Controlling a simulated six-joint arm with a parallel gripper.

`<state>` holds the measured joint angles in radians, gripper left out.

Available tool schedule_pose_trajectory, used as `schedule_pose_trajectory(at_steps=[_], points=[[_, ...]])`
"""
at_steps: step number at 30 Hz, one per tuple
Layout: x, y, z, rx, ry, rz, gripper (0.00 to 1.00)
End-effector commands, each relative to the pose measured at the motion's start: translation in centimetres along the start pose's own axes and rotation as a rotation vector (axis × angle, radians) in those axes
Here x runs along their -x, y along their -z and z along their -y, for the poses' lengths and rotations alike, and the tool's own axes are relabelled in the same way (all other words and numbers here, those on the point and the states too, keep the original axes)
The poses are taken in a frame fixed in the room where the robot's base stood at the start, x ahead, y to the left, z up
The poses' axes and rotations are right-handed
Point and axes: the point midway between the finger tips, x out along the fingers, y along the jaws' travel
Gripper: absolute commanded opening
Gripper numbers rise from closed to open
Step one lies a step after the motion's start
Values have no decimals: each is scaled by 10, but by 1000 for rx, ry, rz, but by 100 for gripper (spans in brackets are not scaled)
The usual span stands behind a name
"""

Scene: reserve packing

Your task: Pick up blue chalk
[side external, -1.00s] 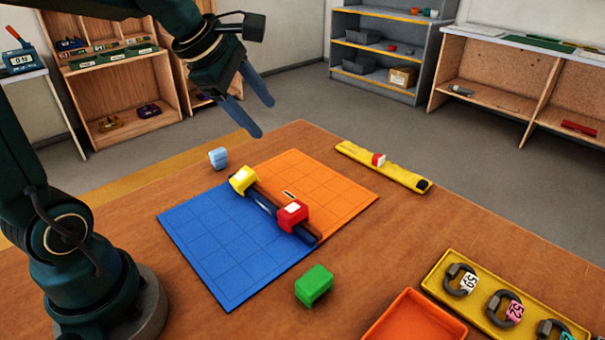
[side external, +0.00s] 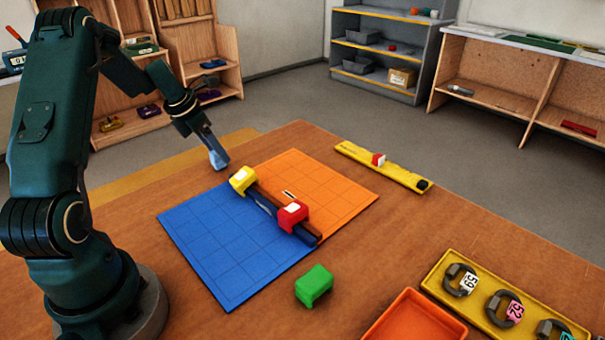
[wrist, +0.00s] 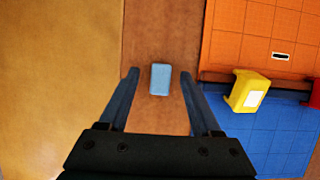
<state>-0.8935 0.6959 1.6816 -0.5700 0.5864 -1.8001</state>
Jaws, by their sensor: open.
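The blue chalk (wrist: 160,79) is a small light-blue block on the brown table. In the wrist view it lies between and slightly beyond the tips of my gripper (wrist: 158,74), with a gap on each side. In the side external view my gripper (side external: 219,160) is low over the far left of the table, and its fingers partly hide the chalk (side external: 217,160). My gripper is open and holds nothing.
A blue and orange grid mat (side external: 205,265) lies close to the right, with a yellow block (side external: 243,180) and a red block (side external: 293,215) on a dark bar. A green block (side external: 314,285), an orange tray (side external: 413,322) and a yellow strip (side external: 400,174) stand farther off.

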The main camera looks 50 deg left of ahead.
Motion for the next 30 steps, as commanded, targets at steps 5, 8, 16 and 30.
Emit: schedule_pose_trajectory(at_steps=[5,8,16,30], points=[[-12,0,0,-3,0,-1,65],[-13,0,0,-3,-1,0,65],[-12,0,0,-3,-1,0,19],[-3,-5,0,-5,-2,4,0]])
